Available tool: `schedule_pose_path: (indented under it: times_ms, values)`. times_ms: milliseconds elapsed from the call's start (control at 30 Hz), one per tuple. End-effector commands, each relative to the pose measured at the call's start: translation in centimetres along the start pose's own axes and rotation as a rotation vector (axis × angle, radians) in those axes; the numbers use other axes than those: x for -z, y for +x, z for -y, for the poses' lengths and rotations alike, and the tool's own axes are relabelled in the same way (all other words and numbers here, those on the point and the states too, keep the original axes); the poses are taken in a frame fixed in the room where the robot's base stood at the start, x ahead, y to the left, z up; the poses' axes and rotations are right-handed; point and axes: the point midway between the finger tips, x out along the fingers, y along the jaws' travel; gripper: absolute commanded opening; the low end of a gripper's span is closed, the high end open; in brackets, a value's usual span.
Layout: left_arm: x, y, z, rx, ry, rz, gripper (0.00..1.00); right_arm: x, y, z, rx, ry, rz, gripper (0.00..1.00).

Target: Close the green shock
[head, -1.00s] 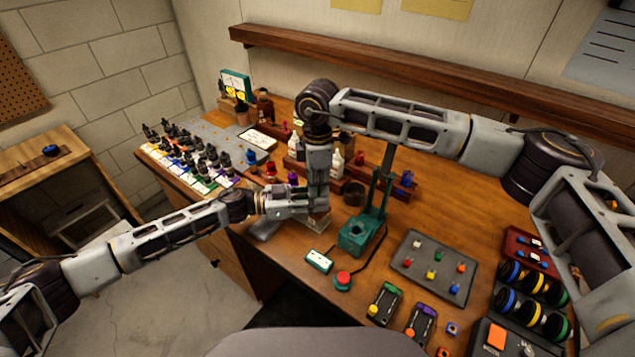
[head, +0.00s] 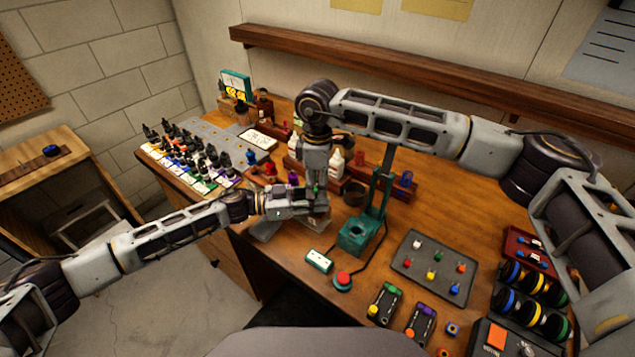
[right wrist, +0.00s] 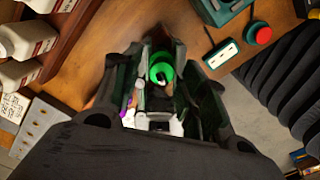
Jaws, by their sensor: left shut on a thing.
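The green shock shows as a bright green round cap (right wrist: 161,70) with a dark centre in the right wrist view, and as a small green spot (head: 316,188) in the head view. My right gripper (right wrist: 163,75) points down over it, with one finger on each side of the cap; whether they touch it is unclear. My left gripper (head: 308,203) comes in from the left below the right one and is shut on the green shock's body, which is mostly hidden by the two grippers. A purple cap (head: 292,179) stands just behind the left gripper.
A teal press stand (head: 358,236) is right of the grippers, with a red button (head: 343,280) in front. White bottles (head: 337,162) and a dark round cup (head: 354,193) stand close behind. A grey tray (head: 437,262) of small coloured parts lies further right.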

Motion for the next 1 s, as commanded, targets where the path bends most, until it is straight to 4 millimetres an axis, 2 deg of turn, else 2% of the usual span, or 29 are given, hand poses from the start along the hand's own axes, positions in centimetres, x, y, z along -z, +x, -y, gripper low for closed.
schedule_pose_path:
  times_ms: [267,700,1000]
  values:
    - [0.0,-0.1,0.1,0.002,0.000,0.000,0.00,0.0,-0.2,0.0,0.001,-0.001,0.000,0.43]
    - [0.0,-0.1,0.1,0.003,0.001,0.001,0.00,0.0,-3.8,0.0,0.000,-0.001,0.001,0.43]
    - [0.0,-0.1,0.1,0.003,0.000,0.000,0.00,0.0,-4.5,0.0,0.002,-0.001,0.001,0.43]
